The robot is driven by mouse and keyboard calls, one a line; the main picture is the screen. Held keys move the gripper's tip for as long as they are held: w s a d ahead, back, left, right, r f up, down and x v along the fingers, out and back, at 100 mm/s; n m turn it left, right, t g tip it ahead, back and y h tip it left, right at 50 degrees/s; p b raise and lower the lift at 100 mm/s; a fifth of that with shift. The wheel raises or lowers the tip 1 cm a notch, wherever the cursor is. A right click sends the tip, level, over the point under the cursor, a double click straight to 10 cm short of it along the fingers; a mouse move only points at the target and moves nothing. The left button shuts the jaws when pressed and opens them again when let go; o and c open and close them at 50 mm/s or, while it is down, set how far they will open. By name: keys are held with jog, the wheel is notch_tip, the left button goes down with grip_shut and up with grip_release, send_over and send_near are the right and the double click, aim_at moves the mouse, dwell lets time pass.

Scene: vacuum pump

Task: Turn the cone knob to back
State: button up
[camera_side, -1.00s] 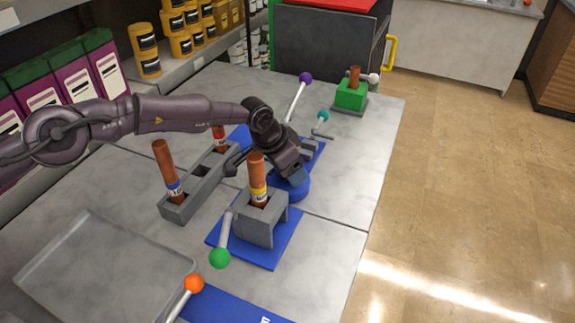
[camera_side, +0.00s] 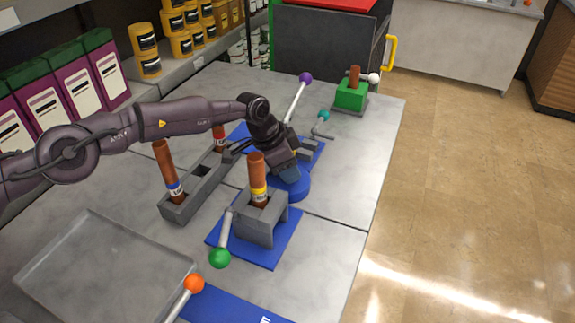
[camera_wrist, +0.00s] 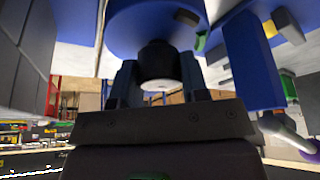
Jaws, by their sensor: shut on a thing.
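The cone knob (camera_wrist: 158,62) shows in the wrist view as a dark round piece with a pale end face, standing out from a blue round base (camera_wrist: 160,20). My gripper (camera_wrist: 160,88) has one finger on each side of the knob and is shut on it. In the side view the blue round base (camera_side: 300,189) sits on the table near the middle, with my gripper (camera_side: 290,177) right over it. The knob is hidden there behind the fingers, so I cannot tell which way it points.
A grey block with a brown tube (camera_side: 257,172) and a green-balled lever (camera_side: 220,258) stand in front. A grey rack (camera_side: 188,200) with brown tubes is left. A purple-balled lever (camera_side: 305,78) and a teal-balled handle (camera_side: 323,116) are behind. A grey tray (camera_side: 95,275) lies front left.

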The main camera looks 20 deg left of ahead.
jog(key=shift+m, duration=0.4)
jog(key=o, duration=0.9)
jog(key=shift+o, duration=0.2)
jog(key=shift+r, duration=0.1)
jog(key=shift+a+r, duration=0.1)
jog(key=shift+r, duration=0.5)
jog(key=v, duration=1.1)
jog(key=shift+a+r, duration=0.25)
jog(key=shift+a, duration=0.1)
jog(key=shift+s, duration=0.1)
